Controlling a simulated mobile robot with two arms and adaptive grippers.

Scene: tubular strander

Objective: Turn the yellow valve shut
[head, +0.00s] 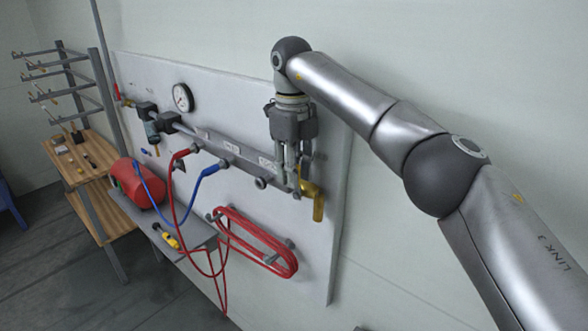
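A yellow, brass-like fitting (318,204) sits at the right end of the grey manifold pipe on the wall panel, with its outlet pointing down. It appears to be the yellow valve; any handle is hidden behind my gripper. My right gripper (297,188) points down in front of that pipe end, with its fingertips just left of the fitting's upper part. I cannot tell whether the fingers touch the valve or how far apart they are. My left gripper is not in view.
The white panel (325,255) carries a pressure gauge (182,97), red and blue hoses, and a coiled red hose (258,243) below the manifold. A red tank (136,184) and a yellow-handled tool (171,241) lie on a shelf. A wooden table (98,176) stands left.

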